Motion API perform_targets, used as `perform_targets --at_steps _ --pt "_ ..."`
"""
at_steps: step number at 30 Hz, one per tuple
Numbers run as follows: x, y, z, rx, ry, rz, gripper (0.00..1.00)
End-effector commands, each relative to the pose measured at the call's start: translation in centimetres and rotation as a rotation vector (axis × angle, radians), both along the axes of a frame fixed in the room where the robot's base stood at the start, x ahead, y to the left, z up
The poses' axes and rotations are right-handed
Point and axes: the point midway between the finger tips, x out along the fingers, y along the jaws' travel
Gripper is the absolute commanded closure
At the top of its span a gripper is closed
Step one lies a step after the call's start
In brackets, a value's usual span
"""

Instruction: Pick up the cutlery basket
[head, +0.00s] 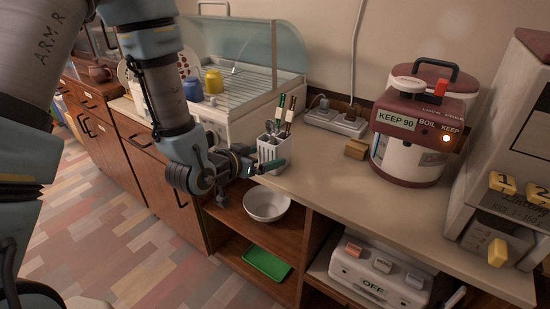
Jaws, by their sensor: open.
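The cutlery basket (279,157) is a white slotted holder standing upright on the counter, just right of the dish dryer. Several utensils with green, dark red and metal handles stick up out of it. My gripper (262,167) is at the front left of the basket, with its fingers pointing right towards it. The fingers are open. They overlap the basket's lower front in the picture, and I cannot tell whether they touch it. My gripper hides part of the basket's left side.
The dish dryer (262,97) with a clear cover stands behind left, holding a yellow cup (213,81) and a blue cup (193,89). A power strip (335,121) and a rice cooker (408,150) stand to the right. A white bowl (266,203) sits on the shelf below.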

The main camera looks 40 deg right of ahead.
Motion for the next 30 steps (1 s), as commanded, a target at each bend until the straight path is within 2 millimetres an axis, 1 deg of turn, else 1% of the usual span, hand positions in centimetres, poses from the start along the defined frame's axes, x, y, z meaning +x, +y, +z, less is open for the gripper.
perform_targets --at_steps 5,12,15,18,24,30 --pt "0.2 -0.9 -0.2 0.000 0.000 0.000 0.00" --pt "1.1 -3.9 -1.2 -0.001 0.000 -0.001 0.00" --pt "1.4 -4.8 -1.7 0.000 0.000 0.000 0.00" --pt "1.6 -5.2 -2.0 0.000 0.000 0.001 0.00" --pt "1.6 -5.2 -2.1 0.000 0.000 0.001 0.00" --pt "1.6 -5.2 -2.0 0.000 0.000 0.001 0.22"
